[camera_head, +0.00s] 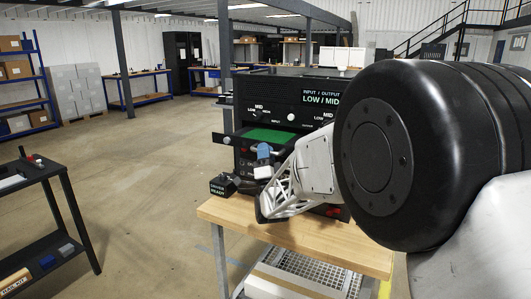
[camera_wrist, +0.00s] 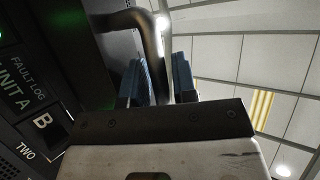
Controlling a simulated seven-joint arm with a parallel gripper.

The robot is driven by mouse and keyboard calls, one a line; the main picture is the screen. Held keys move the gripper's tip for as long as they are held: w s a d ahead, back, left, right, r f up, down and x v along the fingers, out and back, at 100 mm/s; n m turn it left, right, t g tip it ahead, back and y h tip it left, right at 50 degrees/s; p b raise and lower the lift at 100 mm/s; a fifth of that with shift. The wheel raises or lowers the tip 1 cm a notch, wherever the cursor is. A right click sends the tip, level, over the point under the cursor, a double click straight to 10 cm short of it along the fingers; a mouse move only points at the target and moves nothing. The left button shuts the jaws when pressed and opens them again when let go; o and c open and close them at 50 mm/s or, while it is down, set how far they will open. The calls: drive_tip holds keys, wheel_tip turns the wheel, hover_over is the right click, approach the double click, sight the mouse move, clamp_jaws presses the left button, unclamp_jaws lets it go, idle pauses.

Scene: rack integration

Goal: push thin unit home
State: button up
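The thin unit (camera_head: 270,135) has a green top and a dark front. It sticks out of the black rack (camera_head: 285,92) toward the left, like a partly open drawer. My gripper (camera_head: 263,160) is at its front, with a blue fingertip just below the green top. In the wrist view, the two blue fingers of my gripper (camera_wrist: 163,80) stand apart. A curved metal handle (camera_wrist: 150,35) runs down into the gap between them. I cannot tell whether the fingers press on it. My arm hides the rack's lower right part.
The rack stands on a wooden-topped table (camera_head: 320,240). A small black box marked "DRIVER READY" (camera_head: 223,185) is at its left corner. A dark cart (camera_head: 45,180) stands at the left, with open floor (camera_head: 150,180) between. Black panels with labels (camera_wrist: 30,90) fill the wrist view's left.

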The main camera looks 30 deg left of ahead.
sight(288, 138)
clamp_jaws()
drive_tip(key=shift+w, duration=0.15)
drive_tip(key=w, duration=1.7)
drive_tip(key=shift+w, duration=0.35)
unclamp_jaws()
drive_tip(key=shift+s+f, duration=0.1)
drive_tip(key=v, duration=0.7)
drive_tip(key=shift+s+d+f, duration=0.15)
drive_tip(key=shift+f, duration=0.1)
drive_tip(key=shift+r, duration=0.1)
